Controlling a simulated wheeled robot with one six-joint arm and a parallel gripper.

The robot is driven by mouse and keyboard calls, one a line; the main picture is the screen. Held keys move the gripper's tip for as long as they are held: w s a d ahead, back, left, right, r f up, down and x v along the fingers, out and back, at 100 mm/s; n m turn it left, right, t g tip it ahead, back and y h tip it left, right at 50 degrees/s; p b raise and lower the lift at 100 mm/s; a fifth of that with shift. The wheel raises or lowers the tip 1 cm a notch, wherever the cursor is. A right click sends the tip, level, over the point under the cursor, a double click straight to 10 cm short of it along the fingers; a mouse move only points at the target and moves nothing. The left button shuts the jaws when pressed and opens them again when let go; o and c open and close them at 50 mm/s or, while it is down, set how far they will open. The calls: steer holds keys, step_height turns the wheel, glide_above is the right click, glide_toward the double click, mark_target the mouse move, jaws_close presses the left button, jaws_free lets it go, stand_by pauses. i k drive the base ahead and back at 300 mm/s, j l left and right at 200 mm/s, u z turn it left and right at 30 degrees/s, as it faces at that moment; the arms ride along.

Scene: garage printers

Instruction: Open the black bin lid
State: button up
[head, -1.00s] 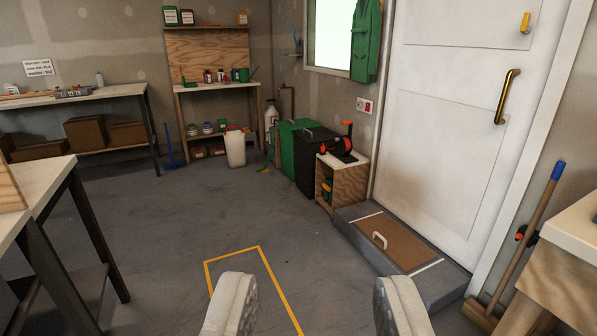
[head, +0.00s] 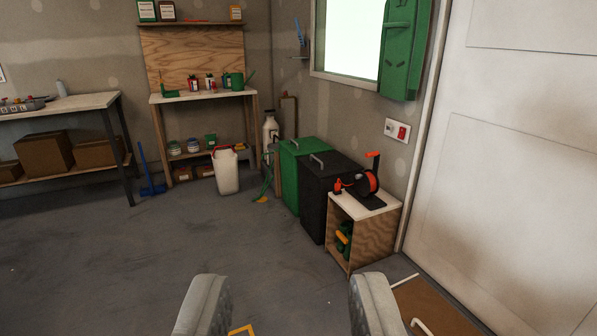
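The black bin (head: 316,207) stands against the wall right of centre, between a green bin and a small wooden cabinet. Its black lid (head: 335,171) looks shut and has a grey handle (head: 317,160) on top near its left edge. My gripper (head: 278,300) is at the bottom of the view, with its two pale fingers wide apart and nothing between them. It is well short of the bin, with open floor between.
The green bin (head: 289,186) stands close at the black bin's left. The wooden cabinet (head: 372,236) at its right carries a black and orange reel (head: 368,183). A brown mat (head: 436,308) lies by the white door (head: 500,150). The middle floor is clear.

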mark_target(329, 160)
steer(key=i, duration=1.85)
steer(key=i+z, duration=0.1)
steer(key=i, duration=0.4)
steer(key=i+j+z, duration=0.1)
steer(key=i, duration=0.4)
steer(key=i+j+z, duration=0.1)
steer(key=i, duration=0.4)
steer(key=i+j+z, duration=0.1)
steer(key=i, duration=0.4)
steer(key=j, duration=0.1)
